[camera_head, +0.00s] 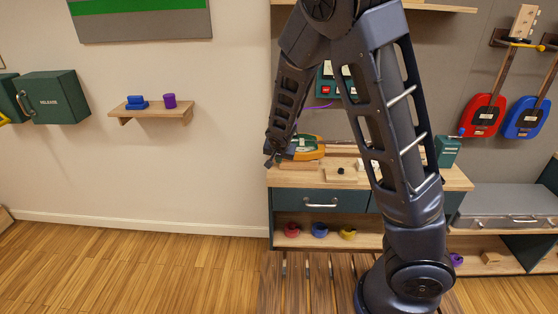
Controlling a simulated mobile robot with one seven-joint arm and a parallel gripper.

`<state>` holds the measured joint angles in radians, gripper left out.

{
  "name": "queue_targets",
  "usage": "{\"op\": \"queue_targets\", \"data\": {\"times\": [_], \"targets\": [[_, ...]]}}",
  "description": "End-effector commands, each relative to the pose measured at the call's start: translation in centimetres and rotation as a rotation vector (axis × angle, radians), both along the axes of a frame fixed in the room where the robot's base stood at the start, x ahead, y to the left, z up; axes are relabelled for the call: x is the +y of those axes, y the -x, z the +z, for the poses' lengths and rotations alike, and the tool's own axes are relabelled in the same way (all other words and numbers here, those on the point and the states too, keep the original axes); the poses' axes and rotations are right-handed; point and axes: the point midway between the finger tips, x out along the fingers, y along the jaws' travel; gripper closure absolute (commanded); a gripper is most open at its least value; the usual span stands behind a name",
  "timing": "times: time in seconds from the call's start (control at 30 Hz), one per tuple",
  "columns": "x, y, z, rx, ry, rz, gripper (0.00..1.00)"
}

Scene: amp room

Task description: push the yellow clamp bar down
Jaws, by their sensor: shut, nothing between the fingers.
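A thin yellow bar (522,43) crosses the neck of the red guitar (484,114) at its wall hanger, at the upper right. It looks like the clamp bar, roughly level. My gripper (270,158) points down over the left end of the wooden workbench (450,180), far to the left of that bar. It is small and dark here, shut and empty. It is beside a yellow-orange piece with a green inside (312,150) on the bench; I cannot tell whether they touch. My arm hides part of the bench and wall.
A blue guitar (526,118) hangs right of the red one. A green box (447,151) stands on the bench. A grey case (500,204) lies at the right. A small shelf (150,111) holds blue and purple pieces. The floor at left is clear.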

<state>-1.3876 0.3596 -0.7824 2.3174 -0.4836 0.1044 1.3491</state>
Motion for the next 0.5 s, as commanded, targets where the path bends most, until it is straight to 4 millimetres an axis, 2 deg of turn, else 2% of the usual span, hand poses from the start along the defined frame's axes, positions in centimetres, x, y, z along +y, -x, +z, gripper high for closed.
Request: {"op": "queue_targets", "data": {"times": [0.2, 0.5], "targets": [[0.03, 0.89, 0.27, -0.001, -0.001, 0.002, 1.0], [-0.05, 1.1, 0.33, -0.001, -0.002, 0.0, 1.0]]}}
